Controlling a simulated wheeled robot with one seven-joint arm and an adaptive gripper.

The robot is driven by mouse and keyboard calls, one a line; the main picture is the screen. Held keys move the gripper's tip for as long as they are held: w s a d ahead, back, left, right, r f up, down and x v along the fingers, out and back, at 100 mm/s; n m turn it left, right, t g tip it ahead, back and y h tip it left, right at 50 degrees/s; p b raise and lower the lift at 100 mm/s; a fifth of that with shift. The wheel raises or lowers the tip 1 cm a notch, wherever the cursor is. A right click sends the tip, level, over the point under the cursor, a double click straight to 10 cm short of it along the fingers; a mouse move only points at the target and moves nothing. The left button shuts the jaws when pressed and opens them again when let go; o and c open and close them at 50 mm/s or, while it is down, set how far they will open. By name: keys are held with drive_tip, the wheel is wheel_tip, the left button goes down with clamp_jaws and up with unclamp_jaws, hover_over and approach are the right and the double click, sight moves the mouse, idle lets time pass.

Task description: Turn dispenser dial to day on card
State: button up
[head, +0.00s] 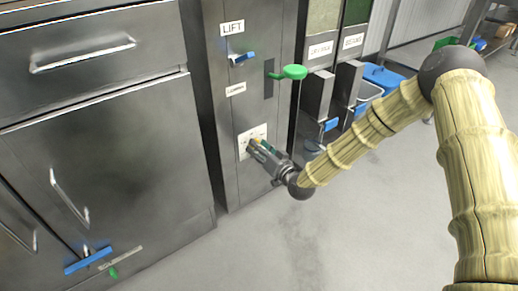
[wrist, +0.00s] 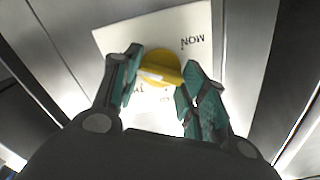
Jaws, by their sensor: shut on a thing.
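The yellow dispenser dial (wrist: 160,66) sits on a white plate (wrist: 112,38) on the front of the steel dispenser column. The plate also shows in the head view (head: 246,134). Its lettering is upside down in the wrist view; "MON" is readable at the upper right, and lettering below the dial is mostly hidden. My gripper (wrist: 157,80) is shut on the dial, with one teal finger at each side. A pale bar or mark crosses the dial's face. In the head view my gripper (head: 257,146) covers most of the dial. I cannot make out a separate day card.
Above the plate are a "LIFT" label (head: 232,27), a blue handle (head: 241,58) and a green lever (head: 289,72). Steel cabinets (head: 110,130) stand at the left. Blue bins (head: 383,78) and more dispensers stand at the right. The floor (head: 330,230) in front is clear.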

drive_tip(key=shift+r, duration=0.1)
drive_tip(key=shift+s+n+p, duration=0.1)
drive_tip(key=shift+n+p, duration=4.9)
drive_tip(key=shift+n, duration=0.8)
drive_tip(key=o, duration=1)
